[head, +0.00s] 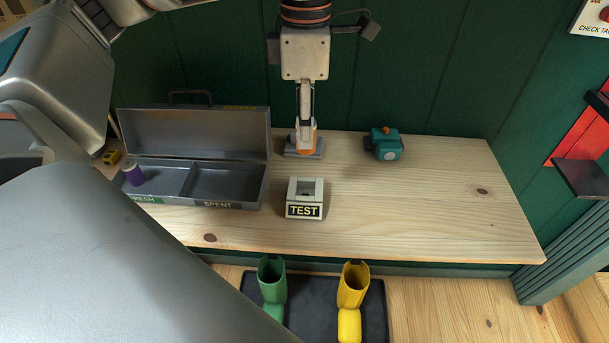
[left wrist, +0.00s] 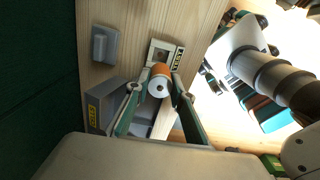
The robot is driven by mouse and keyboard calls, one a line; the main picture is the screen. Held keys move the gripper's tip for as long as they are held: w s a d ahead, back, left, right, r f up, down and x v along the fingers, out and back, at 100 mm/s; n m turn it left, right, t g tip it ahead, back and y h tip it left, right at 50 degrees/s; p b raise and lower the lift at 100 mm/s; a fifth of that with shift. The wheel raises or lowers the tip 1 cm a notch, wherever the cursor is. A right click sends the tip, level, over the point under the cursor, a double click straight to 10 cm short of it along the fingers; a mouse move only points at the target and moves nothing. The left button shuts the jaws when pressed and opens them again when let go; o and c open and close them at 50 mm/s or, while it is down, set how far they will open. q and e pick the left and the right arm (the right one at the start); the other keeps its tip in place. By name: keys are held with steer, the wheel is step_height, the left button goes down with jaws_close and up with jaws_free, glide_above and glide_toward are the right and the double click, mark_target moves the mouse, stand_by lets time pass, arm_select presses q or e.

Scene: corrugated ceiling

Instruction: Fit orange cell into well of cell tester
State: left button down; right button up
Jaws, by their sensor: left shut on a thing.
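My left gripper (head: 304,138) is shut on the orange cell (left wrist: 161,72), with the cell between its two fingers. The cell's white end faces the left wrist camera, and an orange part (head: 314,137) shows in the head view beside the fingers. The cell tester (head: 305,198) is a small light grey box marked TEST with a dark well (head: 306,189) in its top. It stands on the bench, nearer the front than the gripper; it also shows past the cell in the left wrist view (left wrist: 176,56). The gripper is apart from the tester. My right gripper is not in view.
A grey block (head: 292,153) lies on the bench below the gripper. An open metal box (head: 233,205) marked FRESH and SPENT stands left, a purple cell (head: 133,174) in its FRESH side. A teal item (head: 383,146) stands right. The bench's right part is clear.

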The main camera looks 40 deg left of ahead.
arm_select(q)
step_height(320, 180, down, 8)
steer(key=shift+f+b, duration=0.2)
steer(key=shift+b, duration=0.3)
step_height(320, 180, down, 4)
steer(key=shift+f+b, duration=0.1)
steer(key=shift+b, duration=0.2)
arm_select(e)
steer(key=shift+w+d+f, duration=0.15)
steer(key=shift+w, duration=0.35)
arm_select(q)
steer(key=shift+f, duration=0.15)
steer(key=c, duration=1.8)
jaws_free()
steer(key=shift+o, duration=0.4)
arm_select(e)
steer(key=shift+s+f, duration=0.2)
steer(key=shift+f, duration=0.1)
